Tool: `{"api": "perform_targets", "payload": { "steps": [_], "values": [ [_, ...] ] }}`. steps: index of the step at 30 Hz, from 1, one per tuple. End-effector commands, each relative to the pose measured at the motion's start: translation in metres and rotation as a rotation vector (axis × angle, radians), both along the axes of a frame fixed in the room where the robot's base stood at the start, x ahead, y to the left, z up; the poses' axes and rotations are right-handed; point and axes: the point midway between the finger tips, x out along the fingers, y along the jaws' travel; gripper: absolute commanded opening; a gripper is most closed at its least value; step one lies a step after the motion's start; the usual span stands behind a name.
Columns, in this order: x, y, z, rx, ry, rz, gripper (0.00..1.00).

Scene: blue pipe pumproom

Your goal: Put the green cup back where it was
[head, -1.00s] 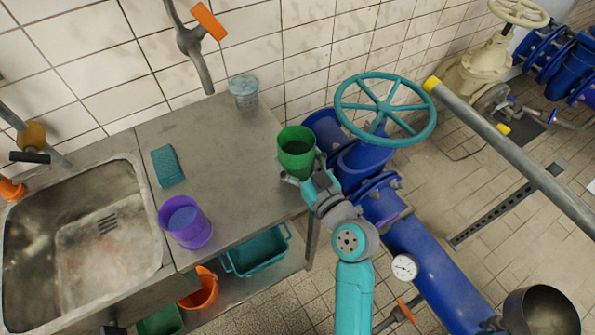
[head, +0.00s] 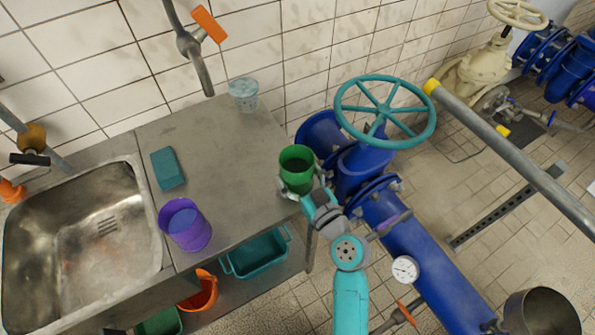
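The green cup (head: 297,161) is upright at the right end of the steel counter (head: 222,157). My gripper (head: 298,187) comes from the lower right, with its fingers around the lower part of the cup. It looks shut on the cup. The fingers partly hide the cup's base, so I cannot tell whether the cup touches the counter or hangs just above it.
A purple cup (head: 185,226), a teal sponge (head: 168,169) and a clear tumbler (head: 243,94) stand on the counter. The sink (head: 80,235) is at left. A blue pipe (head: 430,260) and teal handwheel (head: 385,109) stand close at right. The counter's middle is clear.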

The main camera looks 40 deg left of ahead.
Motion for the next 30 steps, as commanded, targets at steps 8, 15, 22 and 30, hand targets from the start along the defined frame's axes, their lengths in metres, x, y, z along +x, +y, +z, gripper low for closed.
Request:
{"api": "perform_targets", "payload": {
  "steps": [8,15,22,30],
  "values": [
    [0.000,0.000,0.000,0.000,0.000,0.000,1.00],
    [-0.002,-0.005,0.003,-0.001,0.000,-0.001,1.00],
    [-0.016,-0.043,0.003,-0.001,0.001,-0.004,1.00],
    [-0.036,-0.089,0.003,-0.001,0.001,-0.003,1.00]
  ]
}}
